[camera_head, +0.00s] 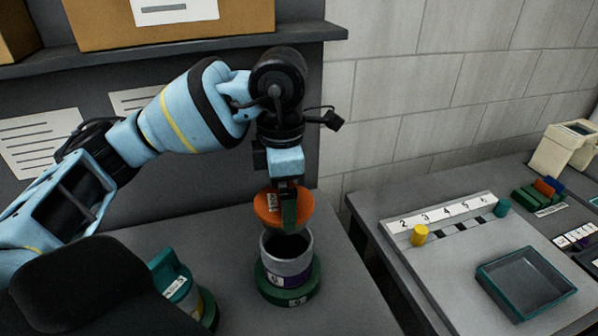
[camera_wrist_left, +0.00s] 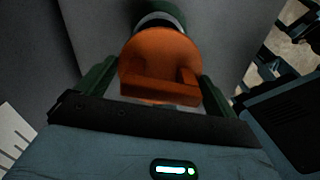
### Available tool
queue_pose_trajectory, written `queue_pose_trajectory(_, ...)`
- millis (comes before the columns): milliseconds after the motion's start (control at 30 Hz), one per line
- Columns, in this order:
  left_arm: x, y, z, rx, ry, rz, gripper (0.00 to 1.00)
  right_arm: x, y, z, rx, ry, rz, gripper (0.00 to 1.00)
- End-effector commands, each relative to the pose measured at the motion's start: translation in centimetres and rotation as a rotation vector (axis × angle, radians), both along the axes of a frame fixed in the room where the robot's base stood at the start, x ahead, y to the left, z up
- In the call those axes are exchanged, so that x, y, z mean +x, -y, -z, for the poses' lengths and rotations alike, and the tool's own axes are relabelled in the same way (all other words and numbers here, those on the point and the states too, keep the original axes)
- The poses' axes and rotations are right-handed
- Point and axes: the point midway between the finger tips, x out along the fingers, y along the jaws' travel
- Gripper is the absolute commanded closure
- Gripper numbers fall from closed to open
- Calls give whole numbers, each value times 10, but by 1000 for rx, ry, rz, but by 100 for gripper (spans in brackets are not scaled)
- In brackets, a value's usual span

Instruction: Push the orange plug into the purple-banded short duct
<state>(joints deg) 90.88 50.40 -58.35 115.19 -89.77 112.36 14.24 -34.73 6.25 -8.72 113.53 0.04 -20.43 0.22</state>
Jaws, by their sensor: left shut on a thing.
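The orange plug (camera_head: 270,207) is held in my left gripper (camera_head: 288,205), just above the duct's open top. In the left wrist view the plug (camera_wrist_left: 158,62) sits between the two green fingers of my left gripper (camera_wrist_left: 155,85). The purple-banded short duct (camera_head: 287,262) is a grey open cylinder standing upright in a green round base (camera_head: 290,293). Its dark opening shows below the plug, which looks apart from the rim. In the left wrist view the duct is mostly hidden behind the plug. My right gripper is not in view.
A teal-topped item (camera_head: 172,277) stands left of the duct, partly hidden by a dark shape. A second table at right holds a numbered strip (camera_head: 440,217), a yellow cylinder (camera_head: 419,235), a teal cylinder (camera_head: 502,207) and a tray (camera_head: 483,271). A shelf with boxes (camera_head: 170,22) is behind.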

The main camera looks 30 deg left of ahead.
Motion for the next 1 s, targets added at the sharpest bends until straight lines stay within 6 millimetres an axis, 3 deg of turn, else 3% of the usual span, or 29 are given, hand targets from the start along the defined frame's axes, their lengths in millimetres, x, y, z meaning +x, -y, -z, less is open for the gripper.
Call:
queue_pose_trajectory(133, 0, -1, -6, -2, 1, -78, 37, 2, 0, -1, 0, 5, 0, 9)
queue_pose_trajectory(467, 0, -1, -3, -2, -2, -89, 37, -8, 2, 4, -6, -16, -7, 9)
queue_pose_trajectory(1000, 0, -1, 42, -1, -5, -89, 37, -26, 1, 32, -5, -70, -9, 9)
